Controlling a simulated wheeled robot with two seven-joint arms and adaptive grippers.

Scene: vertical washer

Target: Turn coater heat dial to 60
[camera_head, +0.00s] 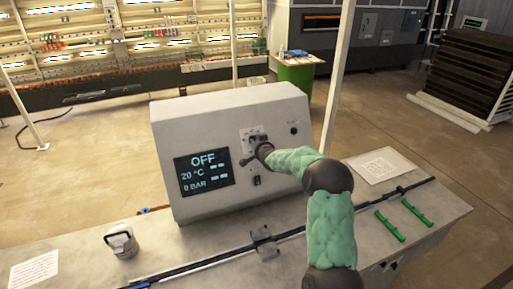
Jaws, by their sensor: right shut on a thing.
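A grey control box (265,103) with a slanted front stands on the workbench. Its dark screen (204,173) reads OFF, 20 °C and 0 BAR. My right arm, in a green sleeve, reaches in from the lower right. My right gripper (255,148) is at the box's front panel, right of the screen, shut on the dial there. The dial itself is mostly hidden behind the gripper, so its setting cannot be read. A black switch (257,181) is below the gripper, and a small dark button (294,130) is to its upper right. My left gripper is not in view.
The workbench (200,252) carries a grey lidded canister (122,241) at the left, a long dark rail (205,258) along the front, green handles (390,226) at the right and paper sheets (380,166). A white post (339,75) rises behind the bench.

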